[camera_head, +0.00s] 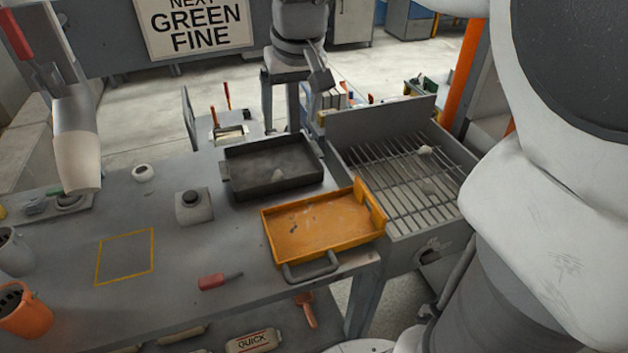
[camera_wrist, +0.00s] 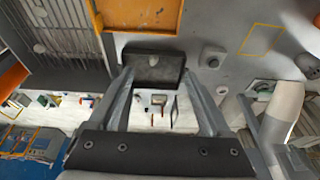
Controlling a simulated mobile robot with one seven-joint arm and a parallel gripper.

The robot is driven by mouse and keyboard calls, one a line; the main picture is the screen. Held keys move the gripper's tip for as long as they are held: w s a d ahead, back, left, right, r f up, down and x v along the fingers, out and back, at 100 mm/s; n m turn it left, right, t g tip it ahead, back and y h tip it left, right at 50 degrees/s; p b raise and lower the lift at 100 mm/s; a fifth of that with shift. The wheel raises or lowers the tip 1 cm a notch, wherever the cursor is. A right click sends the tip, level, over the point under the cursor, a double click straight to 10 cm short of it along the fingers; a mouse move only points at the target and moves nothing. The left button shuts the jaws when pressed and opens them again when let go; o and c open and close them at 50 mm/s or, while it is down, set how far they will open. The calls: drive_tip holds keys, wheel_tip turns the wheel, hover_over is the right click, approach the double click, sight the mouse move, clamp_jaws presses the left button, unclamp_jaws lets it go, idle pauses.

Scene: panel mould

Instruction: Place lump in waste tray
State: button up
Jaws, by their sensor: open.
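A small pale grey lump (camera_head: 278,175) lies inside the dark tray (camera_head: 243,190); both also show in the wrist view, the lump (camera_wrist: 152,60) and the tray (camera_wrist: 134,82). Two more pale lumps, one farther (camera_head: 425,150) and one nearer (camera_head: 430,187), lie on the barred grate. An orange tray (camera_head: 320,228) with a handle looks empty in front of the dark tray. No label shows which is the waste tray. My gripper (camera_head: 281,122) is open and empty, beyond the dark tray; its spread fingers show in the wrist view (camera_wrist: 157,74).
The barred grate (camera_head: 385,175) in a grey frame stands right of the trays. A grey button box (camera_head: 193,207), a red-handled tool (camera_head: 212,282) and a yellow outlined square (camera_head: 125,257) are on the table. The square is clear. An orange cup (camera_head: 28,318) stands lower left.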

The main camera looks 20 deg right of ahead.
drive_tip(key=s+f+t, duration=0.1)
drive_tip(key=s+f, duration=0.1)
drive_tip(key=s, duration=0.7)
drive_tip(key=s+f+t, duration=0.1)
drive_tip(key=s, duration=0.8)
drive_tip(key=shift+s+a+f, duration=0.25)
drive_tip(key=shift+a+f, duration=0.05)
drive_tip(key=shift+f, duration=0.05)
drive_tip(key=shift+c, duration=0.4)
drive_tip(key=c, duration=0.4)
drive_tip(key=shift+d, duration=0.15)
drive_tip(key=shift+c, duration=0.2)
